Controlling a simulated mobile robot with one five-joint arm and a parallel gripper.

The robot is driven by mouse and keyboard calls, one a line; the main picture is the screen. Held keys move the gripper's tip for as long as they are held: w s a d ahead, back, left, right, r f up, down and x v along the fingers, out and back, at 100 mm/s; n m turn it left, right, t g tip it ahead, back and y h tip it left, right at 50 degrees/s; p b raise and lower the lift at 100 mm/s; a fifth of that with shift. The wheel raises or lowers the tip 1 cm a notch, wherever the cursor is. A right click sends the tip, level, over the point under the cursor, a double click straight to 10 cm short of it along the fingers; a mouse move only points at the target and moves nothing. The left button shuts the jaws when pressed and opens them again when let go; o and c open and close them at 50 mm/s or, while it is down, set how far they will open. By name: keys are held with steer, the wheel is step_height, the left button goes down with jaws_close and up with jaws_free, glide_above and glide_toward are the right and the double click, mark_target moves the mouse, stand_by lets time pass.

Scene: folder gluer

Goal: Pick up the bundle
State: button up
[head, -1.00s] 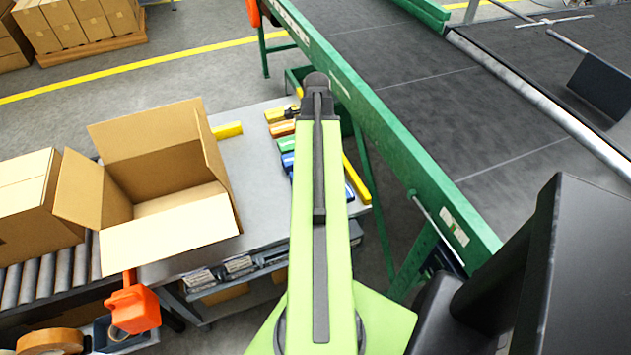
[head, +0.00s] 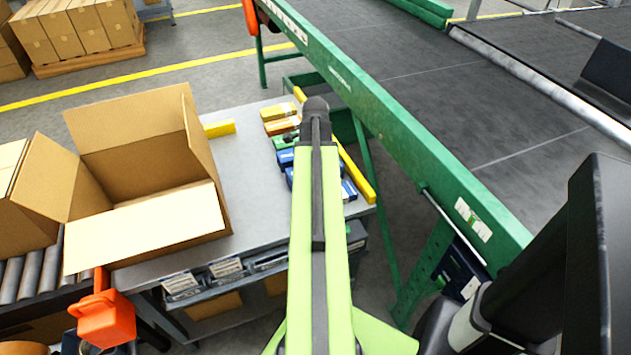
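Small flat coloured bundles lie on the grey table (head: 262,215), near its right side. I see yellow-orange bundles (head: 281,119) at the back, a green one (head: 283,142) partly covered by my arm, and blue ones (head: 286,158) in front. More blue (head: 348,190) shows just right of my arm. I cannot tell which one is the task's bundle. My light green arm reaches forward over the table and hides part of the bundles. My gripper is not visible beyond the arm's dark end.
An open cardboard box (head: 150,225) stands on the table's left, with a roller conveyor (head: 35,270) beyond it. Yellow bars (head: 219,129) edge the table. A green-framed belt (head: 440,100) runs along the right. An orange tool (head: 104,318) is at lower left.

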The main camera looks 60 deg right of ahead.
jaws_close()
stand_by(0.5)
steer(key=shift+r+p, duration=0.15)
steer(key=shift+p, duration=0.2)
